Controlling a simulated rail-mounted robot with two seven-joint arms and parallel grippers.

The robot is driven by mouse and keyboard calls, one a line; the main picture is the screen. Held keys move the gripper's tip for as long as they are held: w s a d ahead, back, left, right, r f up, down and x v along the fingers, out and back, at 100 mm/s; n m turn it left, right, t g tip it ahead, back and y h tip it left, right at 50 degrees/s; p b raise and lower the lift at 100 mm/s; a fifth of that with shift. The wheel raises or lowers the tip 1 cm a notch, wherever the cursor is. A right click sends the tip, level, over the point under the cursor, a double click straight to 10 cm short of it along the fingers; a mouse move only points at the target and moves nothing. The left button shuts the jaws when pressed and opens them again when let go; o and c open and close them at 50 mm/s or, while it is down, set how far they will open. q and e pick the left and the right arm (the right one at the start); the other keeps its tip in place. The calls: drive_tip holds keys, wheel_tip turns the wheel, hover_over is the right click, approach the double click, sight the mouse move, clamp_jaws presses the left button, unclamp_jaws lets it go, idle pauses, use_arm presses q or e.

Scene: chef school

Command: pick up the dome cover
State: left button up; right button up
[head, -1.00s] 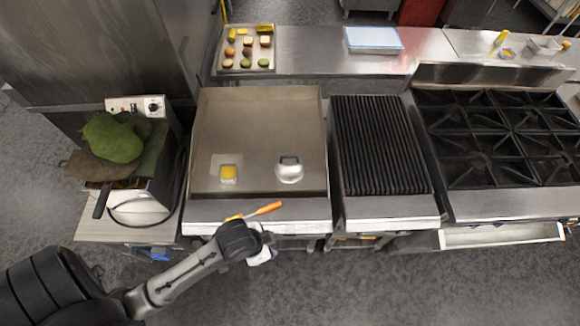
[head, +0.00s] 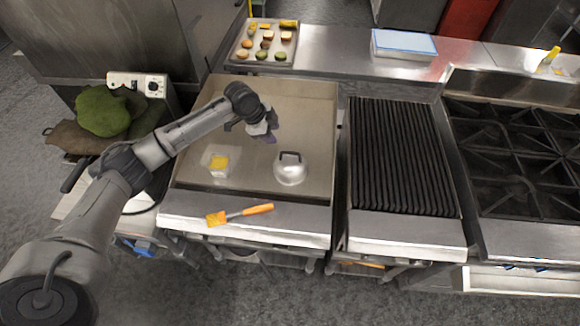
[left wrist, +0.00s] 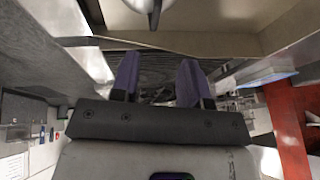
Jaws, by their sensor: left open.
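The dome cover (head: 290,174) is a small silver dome with a dark handle on top. It stands upright on the flat griddle (head: 220,96), right of centre. My left gripper (head: 271,137) is above the griddle, up and slightly left of the dome in the head view, apart from it. In the left wrist view its two purple fingers (left wrist: 157,72) are spread with nothing between them. The dome cover (left wrist: 146,7) shows partly at the top edge there, its handle beyond the fingertips. My right gripper is not in view.
A yellow item on a pale square (head: 217,162) lies left of the dome. A ribbed grill (head: 403,155) is to the right. A food tray (head: 264,43) is at the back.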

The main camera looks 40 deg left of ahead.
sight(288, 153)
use_arm(q)
drive_tip(key=x, duration=0.7)
drive_tip(key=shift+w+f, duration=0.1)
drive_tip(key=shift+f, duration=0.1)
drive_tip(key=shift+s+x, duration=0.15)
drive_tip(key=shift+x, duration=1.3)
drive_tip(key=shift+s+x, duration=0.1)
drive_tip(key=shift+x, duration=1.35)
drive_tip(key=shift+d, duration=0.1)
clamp_jaws()
